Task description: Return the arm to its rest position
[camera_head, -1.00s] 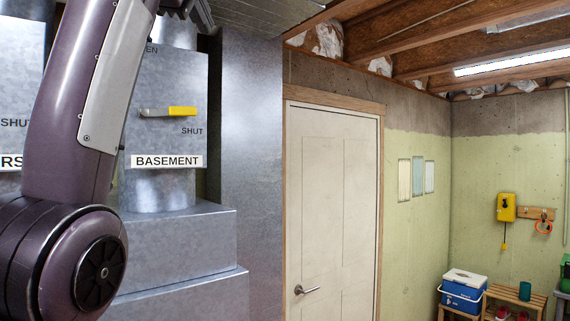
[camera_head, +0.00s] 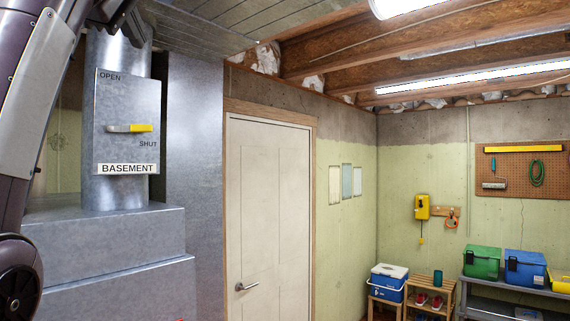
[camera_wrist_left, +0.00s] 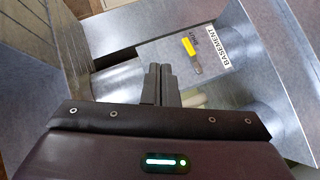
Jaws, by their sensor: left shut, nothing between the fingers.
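My left arm rises along the left edge of the head view. Its gripper (camera_head: 135,28) is at the top, partly cut off, in front of the upper part of a grey metal duct. In the left wrist view the two dark fingers (camera_wrist_left: 161,82) are together and hold nothing. Beyond them is the duct's plate with a yellow-handled lever (camera_wrist_left: 190,47) and a BASEMENT label. In the head view the lever (camera_head: 130,128) lies level, between the words OPEN and SHUT. The fingers are apart from the lever. My right gripper is not in view.
Stepped grey duct boxes (camera_head: 110,240) stand below the plate. A closed white door (camera_head: 268,215) is right of them. Farther right are a blue-and-white cooler (camera_head: 388,282), a wooden rack (camera_head: 432,293), a green bin (camera_head: 481,262) and a pegboard (camera_head: 525,172). Ceiling joists run overhead.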

